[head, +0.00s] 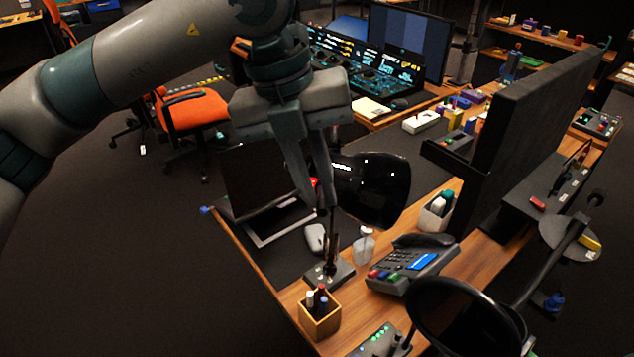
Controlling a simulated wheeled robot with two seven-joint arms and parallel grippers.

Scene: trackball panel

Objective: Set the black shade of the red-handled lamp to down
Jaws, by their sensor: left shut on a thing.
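The black lamp shade (378,188) is glossy and round and hangs over the desk, just right of my left gripper. A small piece of its red handle (314,182) shows between the fingers of my left gripper (320,205). The fingers are shut on it, and they hide most of the handle. The lamp's thin stem runs down behind the fingertips to a dark base (329,275) on the desk. The shade looks tilted, but I cannot tell its exact setting. My right gripper is not in view.
A laptop (283,222) is left of the lamp. A desk phone (412,263), a pen box (320,317), a clear bottle (364,246) and a white cup (435,215) stand close by. Another black round shade (465,318) is at bottom right.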

